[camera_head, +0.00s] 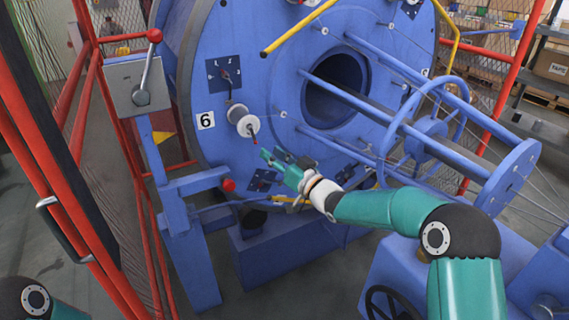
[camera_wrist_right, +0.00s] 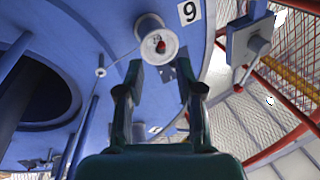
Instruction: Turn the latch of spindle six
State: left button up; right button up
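Spindle six is a grey and white spool (camera_head: 240,117) on the blue disc face, beside a white label "6" (camera_head: 205,120). A small red-tipped latch (camera_head: 252,131) sticks out of the spool's white end. In the wrist view the latch's red tip (camera_wrist_right: 160,46) is seen nearly end-on on the spool (camera_wrist_right: 150,36), and the label (camera_wrist_right: 189,12) appears inverted. My right gripper (camera_head: 282,158) is open and empty, below and right of the spool in the head view. Its two fingers (camera_wrist_right: 160,80) point toward the spool, apart from it. My left gripper is out of view.
A grey box with a red-knobbed lever (camera_head: 140,90) and red fence posts stand left. Blue rods (camera_head: 400,125) and yellow bars (camera_head: 298,27) extend at the right and top.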

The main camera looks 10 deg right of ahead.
jog(key=shift+v, duration=2)
